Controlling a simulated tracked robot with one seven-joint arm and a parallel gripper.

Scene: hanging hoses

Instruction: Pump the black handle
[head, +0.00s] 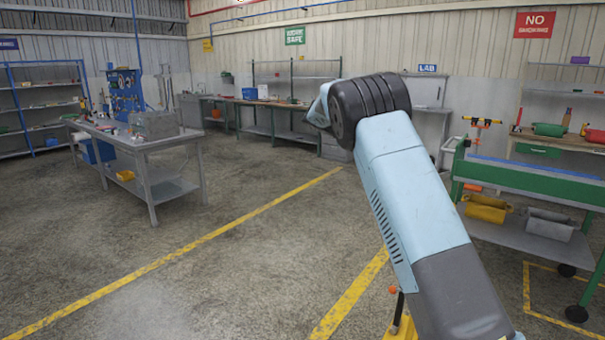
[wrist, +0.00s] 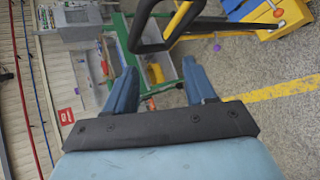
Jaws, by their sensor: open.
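The black handle (wrist: 134,34) shows at the top centre of the wrist view as a loop of dark bar, with a yellow post (wrist: 183,20) behind it. My gripper (wrist: 147,56) is open, and its two blue fingers reach up on either side of the lower end of the loop. The loop appears between the fingertips in the picture; I cannot tell whether it is at their depth. No contact shows. In the head view my arm hides most of this spot, and my gripper's fingers are not visible there.
A yellow piece with a black rod and orange ball (head: 392,289) stands partly behind my arm. A green-framed bench (head: 530,183) with bins is at right. A grey workbench (head: 150,145) is at left. The floor between is clear, with yellow lines.

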